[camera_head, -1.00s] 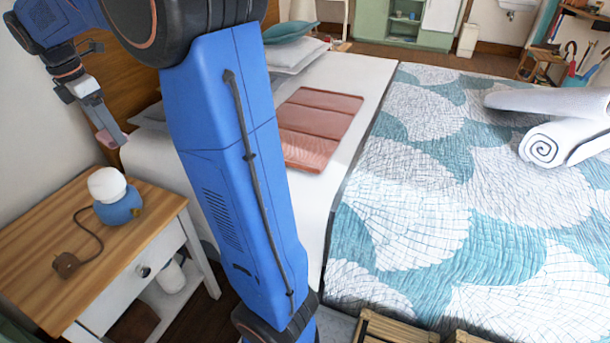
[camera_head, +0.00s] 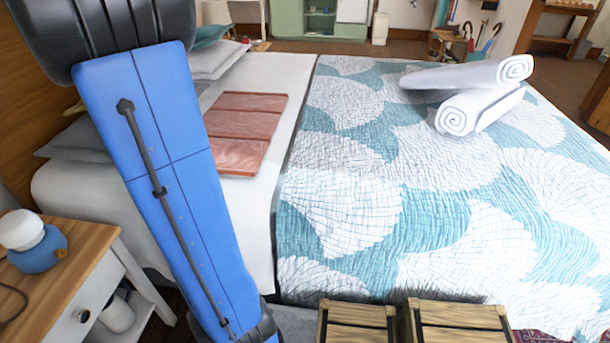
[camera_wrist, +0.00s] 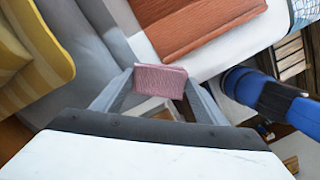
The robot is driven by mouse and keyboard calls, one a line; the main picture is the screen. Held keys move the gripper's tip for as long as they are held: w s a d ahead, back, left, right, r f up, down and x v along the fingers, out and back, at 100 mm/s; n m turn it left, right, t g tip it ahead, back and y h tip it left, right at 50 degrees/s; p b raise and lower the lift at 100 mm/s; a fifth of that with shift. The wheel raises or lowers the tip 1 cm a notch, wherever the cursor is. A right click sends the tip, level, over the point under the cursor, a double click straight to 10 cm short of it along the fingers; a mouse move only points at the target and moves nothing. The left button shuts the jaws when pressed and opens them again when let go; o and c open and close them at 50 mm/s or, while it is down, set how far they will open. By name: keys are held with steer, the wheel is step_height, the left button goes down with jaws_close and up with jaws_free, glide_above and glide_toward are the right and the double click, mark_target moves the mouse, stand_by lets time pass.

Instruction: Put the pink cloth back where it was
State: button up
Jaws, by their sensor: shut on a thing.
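The pink cloth (camera_wrist: 160,80) is a small folded textured piece in the wrist view. My gripper (camera_wrist: 158,88) is shut on it, with a grey finger at each side. The cloth is held up, and the bed and floor show behind it. In the head view my blue arm crosses the left side, and neither the gripper nor the held cloth shows there. A larger reddish-pink panelled folded item (camera_head: 243,130) lies flat on the white sheet of the bed; it also shows in the wrist view (camera_wrist: 195,20).
A wooden nightstand (camera_head: 75,265) with a blue-and-white lamp (camera_head: 35,243) stands at lower left. Rolled white towels (camera_head: 475,95) lie on the patterned quilt (camera_head: 370,190). Wooden crates (camera_head: 410,322) stand at the bed's near end. A yellow striped item (camera_wrist: 38,50) shows in the wrist view.

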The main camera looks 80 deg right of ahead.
steer(key=s+d+m, duration=0.3)
steer(key=s+d, duration=0.4)
steer(key=s, duration=0.6)
steer(key=m+y, duration=0.1)
steer(key=m, duration=0.6)
glide_above(322, 176)
step_height(322, 176, down, 3)
steer(key=shift+g, duration=0.4)
steer(key=shift+w+d+f, duration=0.1)
steer(key=shift+w+f, duration=0.05)
steer(key=shift+f, duration=2.25)
steer(key=shift+w+f, duration=0.1)
steer(key=shift+f, duration=2.3)
steer(key=shift+f, duration=0.15)
steer(key=o, duration=0.9)
steer(key=shift+c, duration=0.2)
steer(key=shift+o, duration=0.3)
step_height(322, 176, up, 12)
steer(key=w, duration=0.1)
steer(key=shift+w, duration=0.4)
